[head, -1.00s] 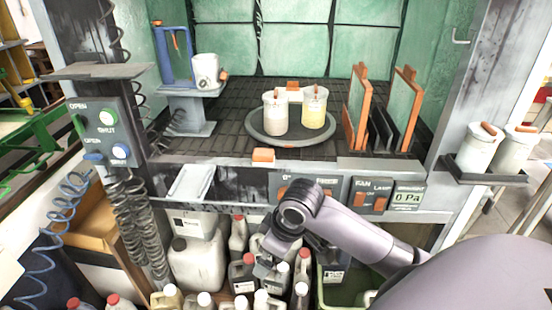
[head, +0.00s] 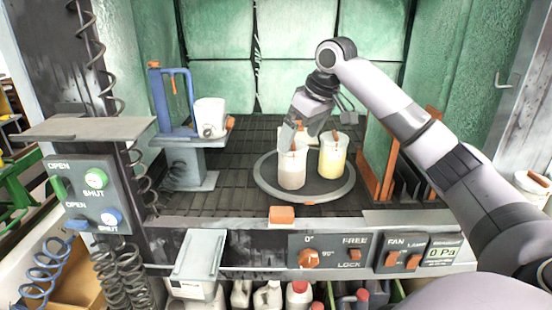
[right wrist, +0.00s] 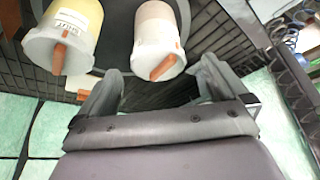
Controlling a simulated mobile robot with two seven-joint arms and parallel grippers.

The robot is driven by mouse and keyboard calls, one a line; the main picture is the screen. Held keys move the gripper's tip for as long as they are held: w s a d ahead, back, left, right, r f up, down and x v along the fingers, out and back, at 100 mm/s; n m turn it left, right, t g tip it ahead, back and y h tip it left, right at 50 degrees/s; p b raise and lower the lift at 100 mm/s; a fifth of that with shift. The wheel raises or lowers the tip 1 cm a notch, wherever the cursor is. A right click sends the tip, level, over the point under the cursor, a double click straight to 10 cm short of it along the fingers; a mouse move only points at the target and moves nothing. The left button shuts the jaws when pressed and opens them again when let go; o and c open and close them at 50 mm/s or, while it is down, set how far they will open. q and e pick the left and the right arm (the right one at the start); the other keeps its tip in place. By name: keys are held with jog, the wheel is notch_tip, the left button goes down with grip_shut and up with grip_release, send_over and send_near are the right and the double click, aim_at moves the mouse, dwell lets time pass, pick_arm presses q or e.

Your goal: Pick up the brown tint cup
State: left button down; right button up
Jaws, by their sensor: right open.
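The brown tint cup (head: 292,172) looks pale beige-pink, with a whitish lid and an orange tab. It stands upright at the left of the round dark turntable (head: 262,180) in the booth. A yellow cup (head: 333,160) stands close to its right. My right gripper (head: 306,130) is open above and behind the brown cup, one finger overlapping its top in the head view. In the right wrist view the brown cup (right wrist: 158,28) lies just beyond and between the open fingertips (right wrist: 160,76); the yellow cup (right wrist: 68,30) is left of them. No contact is clear. My left gripper is out of view.
A blue stand with a white container (head: 210,117) is at the left of the booth. Orange-edged upright panels (head: 378,163) stand to the right. An orange block (head: 282,214) sits on the front ledge above the switch panel. Dark slatted floor left of the turntable is free.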

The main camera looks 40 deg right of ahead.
aim_at(296, 146)
jog(key=shift+w+d, duration=0.1)
jog(key=shift+w, duration=0.2)
jog(key=shift+w+f, duration=0.2)
jog(key=shift+f, duration=0.1)
jog(key=shift+w+f, duration=0.1)
jog(key=shift+f, duration=0.7)
jog(key=shift+p+x, duration=0.4)
jog(key=shift+x, duration=1.9)
jog(key=c, duration=1.1)
jog(key=shift+o, duration=0.2)
notch_tip(296, 146, up, 20)
